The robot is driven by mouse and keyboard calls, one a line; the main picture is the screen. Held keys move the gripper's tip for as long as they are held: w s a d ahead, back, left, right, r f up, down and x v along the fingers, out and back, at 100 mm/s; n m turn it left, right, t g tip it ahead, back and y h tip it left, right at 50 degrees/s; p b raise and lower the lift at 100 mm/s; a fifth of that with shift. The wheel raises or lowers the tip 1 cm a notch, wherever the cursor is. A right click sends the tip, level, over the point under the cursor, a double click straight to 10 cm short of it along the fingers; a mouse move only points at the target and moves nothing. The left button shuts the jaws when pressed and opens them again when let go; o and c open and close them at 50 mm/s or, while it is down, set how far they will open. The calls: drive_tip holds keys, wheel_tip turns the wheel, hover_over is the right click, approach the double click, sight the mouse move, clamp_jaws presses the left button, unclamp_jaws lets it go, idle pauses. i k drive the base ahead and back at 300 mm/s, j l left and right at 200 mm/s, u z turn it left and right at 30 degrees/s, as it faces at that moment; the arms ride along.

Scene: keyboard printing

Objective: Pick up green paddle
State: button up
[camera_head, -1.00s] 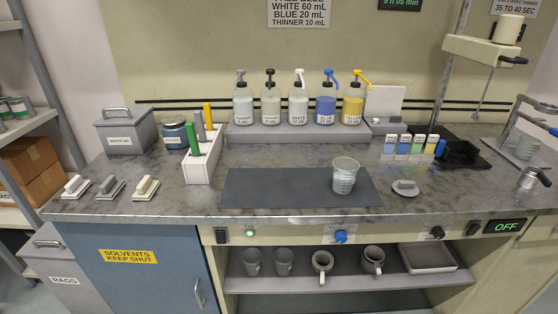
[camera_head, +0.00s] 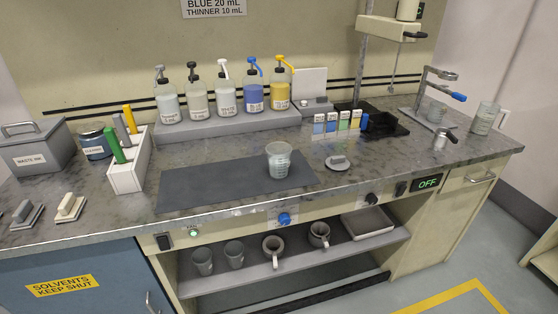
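The green paddle (camera_head: 115,147) stands upright in the front slot of a white holder (camera_head: 127,178) at the left of the bench. A grey paddle (camera_head: 121,129) and a yellow paddle (camera_head: 130,118) stand behind it in the same holder. The lower part of the green paddle is hidden inside the holder. My gripper is not in view.
A clear measuring cup (camera_head: 279,160) stands on a dark mat (camera_head: 210,184) right of the holder. Pump bottles (camera_head: 226,97) stand on a raised shelf behind. A waste-ink bin (camera_head: 35,150), a blue-labelled jar (camera_head: 94,141) and pad tools (camera_head: 68,207) are nearby.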

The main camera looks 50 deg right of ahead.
sight(109, 134)
drive_tip(key=i+l, duration=0.25)
drive_tip(key=i+l+u, duration=0.7)
drive_tip(key=i+l, duration=0.15)
drive_tip(key=l, duration=0.15)
